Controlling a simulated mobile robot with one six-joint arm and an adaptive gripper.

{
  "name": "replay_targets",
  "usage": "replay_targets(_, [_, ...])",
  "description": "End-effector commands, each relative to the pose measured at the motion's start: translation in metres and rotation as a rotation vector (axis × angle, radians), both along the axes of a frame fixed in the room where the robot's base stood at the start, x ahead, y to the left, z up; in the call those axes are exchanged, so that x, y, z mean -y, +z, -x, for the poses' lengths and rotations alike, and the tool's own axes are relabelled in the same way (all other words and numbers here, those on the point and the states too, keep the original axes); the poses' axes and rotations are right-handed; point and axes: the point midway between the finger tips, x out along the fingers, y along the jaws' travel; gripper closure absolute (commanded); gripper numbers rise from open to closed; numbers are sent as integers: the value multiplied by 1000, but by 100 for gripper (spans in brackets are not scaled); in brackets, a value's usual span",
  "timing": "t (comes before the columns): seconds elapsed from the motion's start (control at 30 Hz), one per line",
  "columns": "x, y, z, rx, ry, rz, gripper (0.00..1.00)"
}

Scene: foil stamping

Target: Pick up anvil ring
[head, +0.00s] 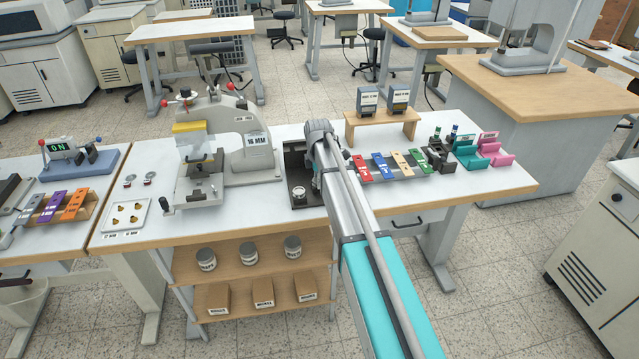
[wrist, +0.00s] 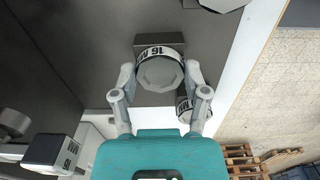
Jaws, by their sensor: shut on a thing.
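The anvil ring (wrist: 162,74) is a round grey piece with a white band reading 16 M, the rest of its lettering cut off by its curve. It shows in the wrist view in front of a dark block on a dark surface. My gripper (wrist: 160,82) is shut on it, one finger on each side. In the head view my arm hides the gripper's fingers and this ring, over the dark tray (head: 296,160). A second banded piece (wrist: 184,108) is partly hidden behind my right finger.
Another round grey piece (head: 298,192) sits at the front of the dark tray. The stamping press (head: 245,150) marked 16 MM stands to the left. Coloured foil blocks (head: 380,167) and a small wooden stand (head: 384,121) are to the right.

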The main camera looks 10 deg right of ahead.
Motion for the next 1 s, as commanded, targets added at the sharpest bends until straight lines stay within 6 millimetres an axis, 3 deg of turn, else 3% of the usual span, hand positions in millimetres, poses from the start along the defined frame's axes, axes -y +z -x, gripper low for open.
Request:
replay_targets(0.53, [0, 10, 0, 0, 0, 0, 100])
replay_targets(0.83, [0, 35, 0, 0, 0, 0, 100])
replay_targets(1.0, [-1, 55, 18, 0, 1, 0, 100])
